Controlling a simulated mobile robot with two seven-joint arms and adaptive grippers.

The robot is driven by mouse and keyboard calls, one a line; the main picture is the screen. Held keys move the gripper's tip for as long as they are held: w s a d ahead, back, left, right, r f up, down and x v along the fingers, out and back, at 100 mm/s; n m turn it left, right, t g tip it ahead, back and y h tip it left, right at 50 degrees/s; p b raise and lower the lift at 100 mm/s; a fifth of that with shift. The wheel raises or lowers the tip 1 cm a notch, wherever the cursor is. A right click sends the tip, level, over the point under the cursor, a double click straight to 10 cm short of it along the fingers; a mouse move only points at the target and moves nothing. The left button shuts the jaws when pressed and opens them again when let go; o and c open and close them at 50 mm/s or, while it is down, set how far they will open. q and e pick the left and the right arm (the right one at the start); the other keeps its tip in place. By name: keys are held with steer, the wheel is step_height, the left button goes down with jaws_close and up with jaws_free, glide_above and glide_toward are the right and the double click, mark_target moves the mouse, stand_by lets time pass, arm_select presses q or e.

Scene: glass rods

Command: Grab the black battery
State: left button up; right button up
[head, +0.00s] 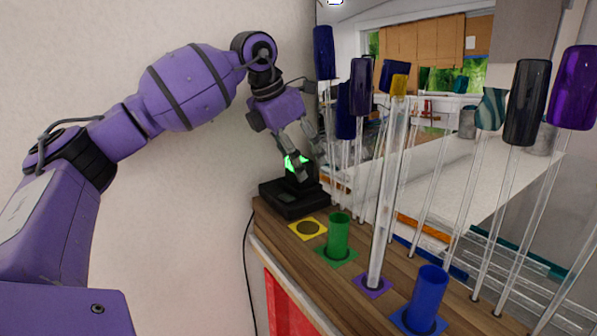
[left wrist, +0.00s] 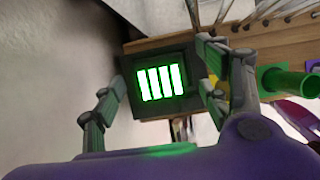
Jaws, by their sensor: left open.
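The black battery (head: 309,174) stands in a black base (head: 293,204) at the far left end of the wooden shelf. In the left wrist view the battery (left wrist: 161,82) shows its face with several bright green bars. My left gripper (head: 297,160) is over the battery, pointing down at it. In the left wrist view its two fingers (left wrist: 155,85) are spread, one on each side of the battery's face. I cannot tell whether they touch it. The fingers partly hide the battery in the head view. My right gripper is not in view.
Nearer on the wooden shelf (head: 284,229) are a yellow square (head: 308,229), a green cup (head: 339,230), a clear rod on a purple square (head: 371,283) and a blue cup (head: 428,295). Several tall glass rods with coloured tops stand right of the battery. A wall is at left.

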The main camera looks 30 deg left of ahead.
arm_select(q)
steer(key=shift+x, duration=0.9)
steer(key=shift+w, duration=0.1)
steer(key=c, duration=1.4)
steer(key=shift+r, duration=0.1)
steer(key=shift+c, duration=1.4)
steer(key=shift+r, duration=0.1)
